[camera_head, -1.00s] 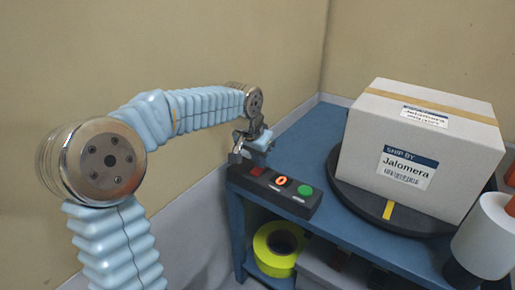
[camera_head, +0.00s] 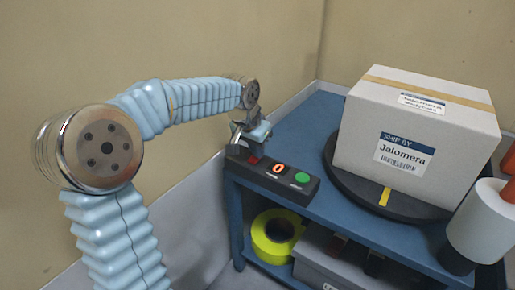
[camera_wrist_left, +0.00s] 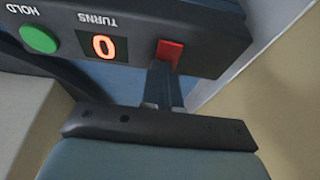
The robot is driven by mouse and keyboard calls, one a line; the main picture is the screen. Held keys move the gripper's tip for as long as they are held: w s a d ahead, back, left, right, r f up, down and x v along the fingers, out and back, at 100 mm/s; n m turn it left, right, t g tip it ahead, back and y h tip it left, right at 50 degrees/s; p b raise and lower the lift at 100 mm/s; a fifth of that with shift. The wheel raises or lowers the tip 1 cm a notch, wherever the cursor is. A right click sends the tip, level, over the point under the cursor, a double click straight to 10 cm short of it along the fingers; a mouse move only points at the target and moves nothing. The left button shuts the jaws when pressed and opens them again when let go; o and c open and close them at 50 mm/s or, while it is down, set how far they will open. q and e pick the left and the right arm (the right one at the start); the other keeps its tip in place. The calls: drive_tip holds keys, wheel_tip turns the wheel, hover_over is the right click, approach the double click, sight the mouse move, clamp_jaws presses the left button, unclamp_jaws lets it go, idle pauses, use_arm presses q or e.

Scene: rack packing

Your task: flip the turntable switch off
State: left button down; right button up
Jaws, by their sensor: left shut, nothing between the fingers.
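The black control box (camera_head: 290,183) sits at the near left corner of the blue table. It carries a red switch (camera_head: 254,160), a lit orange 0 display and a green button (camera_head: 302,177). The red switch (camera_wrist_left: 170,52) also shows in the left wrist view. My left gripper (camera_head: 240,146) is shut and empty, pointing down at the switch end of the box. In the left wrist view its fingertips (camera_wrist_left: 163,70) overlap the switch's edge; I cannot tell whether they touch it. The black turntable (camera_head: 420,207) carries a large carton (camera_head: 415,135). My right gripper is out of view.
A white roll (camera_head: 483,222) stands at the right, close to the carton. Below, the shelf holds a yellow tape roll (camera_head: 268,250) and a grey bin (camera_head: 315,266). The blue tabletop (camera_head: 300,125) is clear behind the control box. Walls stand close at the left and back.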

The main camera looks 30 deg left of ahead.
use_arm(q)
drive_tip(key=shift+s+f, duration=0.5)
drive_tip(key=shift+s, duration=0.3)
drive_tip(key=shift+a, duration=0.1)
wheel_tip(320, 180, up, 4)
drive_tip(key=p, duration=0.3)
drive_tip(key=shift+r, duration=0.2)
drive_tip(key=p+v, duration=0.1)
drive_tip(key=v, duration=0.9)
drive_tip(key=shift+r, duration=0.2)
drive_tip(key=n+g+b, duration=0.2)
drive_tip(key=n+g, duration=0.1)
drive_tip(key=n, duration=1.5)
hover_over(253, 162)
drive_tip(key=shift+w+a+r, duration=0.15)
drive_tip(key=shift+w+r, duration=0.2)
drive_tip(key=shift+w, duration=0.1)
